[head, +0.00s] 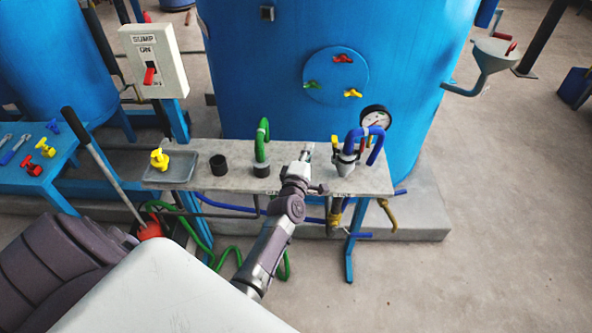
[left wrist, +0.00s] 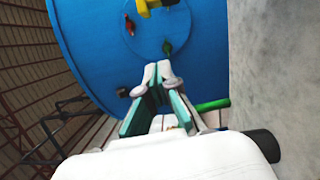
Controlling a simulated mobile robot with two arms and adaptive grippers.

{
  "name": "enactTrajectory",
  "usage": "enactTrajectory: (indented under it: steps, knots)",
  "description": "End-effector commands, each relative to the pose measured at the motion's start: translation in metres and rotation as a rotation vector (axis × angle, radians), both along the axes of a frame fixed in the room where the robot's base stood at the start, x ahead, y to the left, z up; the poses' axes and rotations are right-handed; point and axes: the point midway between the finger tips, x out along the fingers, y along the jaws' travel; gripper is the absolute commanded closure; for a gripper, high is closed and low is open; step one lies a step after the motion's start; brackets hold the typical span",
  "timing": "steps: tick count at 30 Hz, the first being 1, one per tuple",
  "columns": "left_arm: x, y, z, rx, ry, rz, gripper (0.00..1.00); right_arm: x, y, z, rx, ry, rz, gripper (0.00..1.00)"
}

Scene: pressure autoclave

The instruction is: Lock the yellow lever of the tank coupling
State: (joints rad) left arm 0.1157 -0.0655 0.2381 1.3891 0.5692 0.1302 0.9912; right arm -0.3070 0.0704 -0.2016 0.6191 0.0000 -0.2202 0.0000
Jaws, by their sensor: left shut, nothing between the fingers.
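The tank coupling (head: 346,163) is a grey fitting at the end of the blue hose (head: 376,133), standing on the right part of the grey bench. A small yellow piece (head: 334,141), which looks like its lever, shows upright at the coupling's left side; whether it is locked is too small to tell. My left gripper (head: 307,150) is just left of the coupling, above the bench and apart from the lever. In the left wrist view its fingers (left wrist: 158,70) are together and empty. The coupling is not clearly visible there. My right gripper is not in view.
A green hose (head: 263,138) rises from the bench left of my gripper. A black cup (head: 218,165) and a tray (head: 183,176) with a yellow valve piece (head: 159,160) stand farther left. A pressure gauge (head: 375,118) and the large blue tank (head: 240,70) are behind.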

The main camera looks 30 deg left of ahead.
Motion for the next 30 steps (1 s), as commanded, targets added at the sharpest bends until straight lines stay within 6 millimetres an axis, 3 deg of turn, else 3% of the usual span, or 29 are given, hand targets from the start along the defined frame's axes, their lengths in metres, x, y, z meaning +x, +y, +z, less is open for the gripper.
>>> enactTrajectory:
  steps: [12,18,30]
  knots:
    - [-0.065,-0.021,-0.001,-0.003,0.000,0.000,1.00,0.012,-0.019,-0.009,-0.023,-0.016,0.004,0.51]
    - [-0.074,-0.024,0.000,-0.002,-0.001,0.000,1.00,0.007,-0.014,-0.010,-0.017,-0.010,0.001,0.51]
    - [-0.074,-0.024,0.000,-0.002,-0.002,0.000,1.00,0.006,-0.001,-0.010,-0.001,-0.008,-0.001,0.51]
